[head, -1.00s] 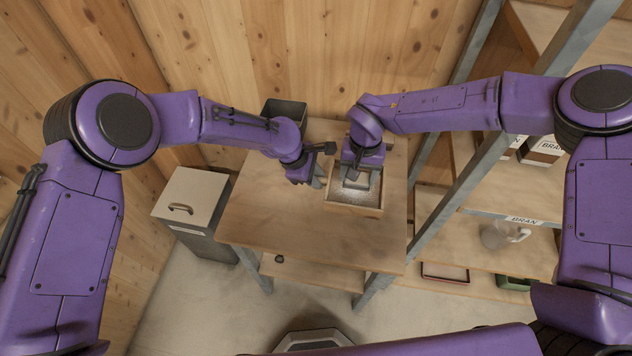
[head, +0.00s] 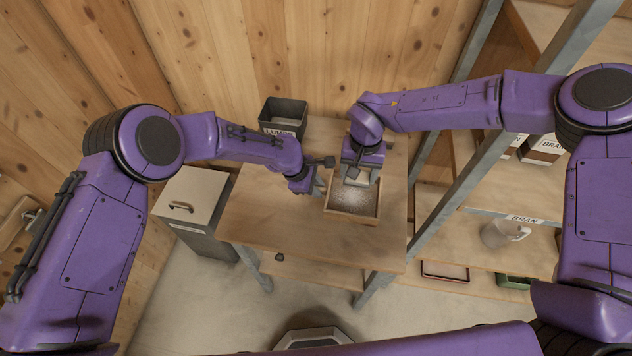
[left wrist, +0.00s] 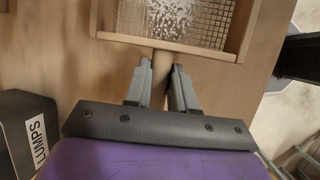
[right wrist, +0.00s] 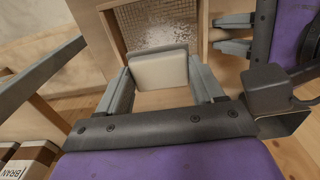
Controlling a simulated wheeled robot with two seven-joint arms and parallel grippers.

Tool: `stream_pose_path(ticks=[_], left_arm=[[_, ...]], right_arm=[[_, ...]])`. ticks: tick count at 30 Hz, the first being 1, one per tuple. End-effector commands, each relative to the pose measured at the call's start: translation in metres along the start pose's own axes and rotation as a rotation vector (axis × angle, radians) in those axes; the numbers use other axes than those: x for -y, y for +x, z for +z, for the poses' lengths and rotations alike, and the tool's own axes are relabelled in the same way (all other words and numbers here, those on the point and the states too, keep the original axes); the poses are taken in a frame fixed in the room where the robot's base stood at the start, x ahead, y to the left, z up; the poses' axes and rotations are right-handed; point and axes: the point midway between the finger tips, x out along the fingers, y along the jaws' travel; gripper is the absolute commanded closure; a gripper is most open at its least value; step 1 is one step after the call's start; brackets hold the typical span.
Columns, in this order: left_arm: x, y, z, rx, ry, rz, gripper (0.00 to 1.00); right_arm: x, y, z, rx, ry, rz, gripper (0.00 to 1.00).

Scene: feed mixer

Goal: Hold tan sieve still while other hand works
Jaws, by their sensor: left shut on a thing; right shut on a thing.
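The tan sieve (head: 352,216) is a square wooden frame with a wire mesh and white powder on it, over the table's right part. Its frame also shows in the left wrist view (left wrist: 172,46). My left gripper (head: 318,187) is shut on the sieve's short round handle (left wrist: 161,72), at the sieve's left side. My right gripper (head: 358,174) is shut on a pale block (right wrist: 159,70), at the sieve's far side. The block is over or near the mesh edge; whether it touches the mesh I cannot tell. My right gripper covers part of the sieve in the head view.
A dark bin (head: 284,115) labelled LUMPS stands at the table's back left. A lidded grey bin (head: 192,205) stands left of the table (head: 270,225). Shelving on the right holds BRAN containers and a clear jug (head: 500,234). The table's front left is clear.

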Motion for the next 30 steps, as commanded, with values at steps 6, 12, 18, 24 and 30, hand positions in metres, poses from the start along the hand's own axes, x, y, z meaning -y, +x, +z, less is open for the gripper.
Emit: stream_pose_path(ticks=[6, 12, 18, 24, 30], left_arm=[[0.003, 0.015, -0.006, 0.000, -0.001, 0.000, 1.00], [0.006, 0.028, -0.011, 0.001, 0.000, 0.000, 1.00], [0.008, 0.035, -0.014, 0.000, 0.000, 0.000, 1.00], [0.008, 0.035, -0.014, 0.000, 0.000, 0.000, 1.00], [0.008, 0.035, -0.014, 0.000, 0.000, 0.000, 1.00]], right_arm=[[0.000, 0.000, 0.000, 0.000, 0.000, 0.000, 0.66], [0.000, 0.000, 0.000, 0.000, 0.000, 0.000, 0.66], [0.000, 0.000, 0.000, 0.000, 0.000, 0.000, 0.66], [0.000, 0.000, 0.000, 0.000, 0.000, 0.000, 0.66], [0.000, 0.000, 0.000, 0.000, 0.000, 0.000, 0.66]])
